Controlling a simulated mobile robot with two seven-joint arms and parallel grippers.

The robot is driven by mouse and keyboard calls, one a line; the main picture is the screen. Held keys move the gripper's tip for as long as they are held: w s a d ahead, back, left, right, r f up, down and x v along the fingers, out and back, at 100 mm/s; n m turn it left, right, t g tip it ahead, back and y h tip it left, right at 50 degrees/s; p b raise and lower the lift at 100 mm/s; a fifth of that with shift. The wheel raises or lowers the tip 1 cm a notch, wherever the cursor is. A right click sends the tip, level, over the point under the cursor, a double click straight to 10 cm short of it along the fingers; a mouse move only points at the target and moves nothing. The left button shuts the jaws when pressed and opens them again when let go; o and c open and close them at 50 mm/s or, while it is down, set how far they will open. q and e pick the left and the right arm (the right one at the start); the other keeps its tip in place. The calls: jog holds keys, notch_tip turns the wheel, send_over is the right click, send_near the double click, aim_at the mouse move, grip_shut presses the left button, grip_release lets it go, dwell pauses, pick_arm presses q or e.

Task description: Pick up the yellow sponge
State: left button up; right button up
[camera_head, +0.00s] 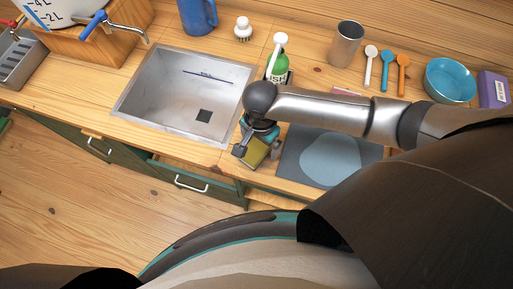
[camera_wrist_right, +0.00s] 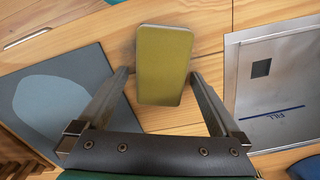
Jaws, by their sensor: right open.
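The yellow sponge (camera_head: 254,153) lies on the wooden counter strip between the sink and the grey mat, close to the counter's front edge. In the right wrist view the sponge (camera_wrist_right: 164,65) shows whole, as an upright olive-yellow block in the picture. My right gripper (camera_wrist_right: 158,76) is open, with one finger on each side of the sponge's near half and a visible gap on both sides. In the head view my right gripper (camera_head: 256,138) is above the sponge and partly hides it. My left gripper is not in view.
A green soap bottle (camera_head: 277,66) stands just behind my wrist. The grey mat (camera_head: 292,150) is to the right. A metal cup (camera_head: 345,45), several spoons and a blue bowl (camera_head: 450,80) stand farther back.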

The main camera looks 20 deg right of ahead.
aim_at(260, 144)
jog(key=c, duration=1.5)
jog(key=shift+r, duration=0.2)
notch_tip(260, 144, up, 20)
jog(key=p, duration=0.3)
jog(key=shift+f+p, duration=0.1)
jog(key=shift+p, duration=0.3)
